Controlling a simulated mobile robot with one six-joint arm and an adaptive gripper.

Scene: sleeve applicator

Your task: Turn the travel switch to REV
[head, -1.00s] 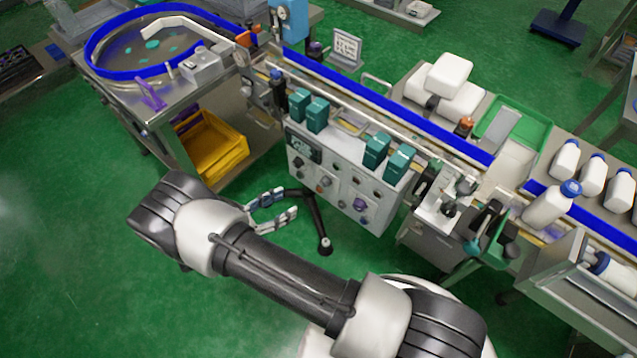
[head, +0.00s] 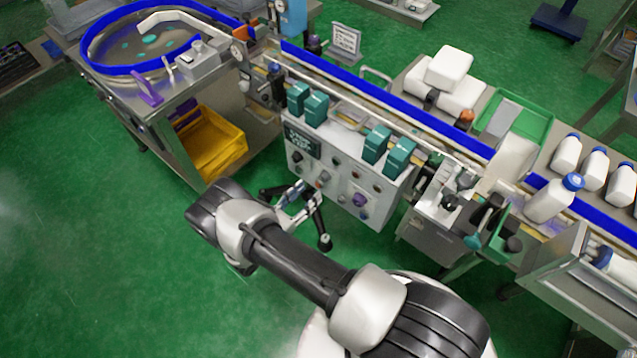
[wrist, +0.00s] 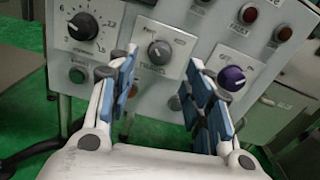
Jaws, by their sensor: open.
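The travel switch (wrist: 159,50) is a grey rotary knob with a pale pointer mark, on the light grey control panel (wrist: 205,25). The label TRAVEL shows under it; its position words are too small to read. In the wrist view my gripper (wrist: 162,75) is open, its two blue-padded fingers apart. The knob appears between and just beyond the fingertips, and no contact shows. In the head view my gripper (head: 304,190) is in front of the panel's lower front face (head: 328,178).
A large black dial (wrist: 83,26) is left of the switch, a green button (wrist: 77,75) below that dial. A purple knob (wrist: 231,77) is close to the right finger. Red buttons (wrist: 249,13) are at upper right. Teal boxes (head: 375,143) stand above the panel.

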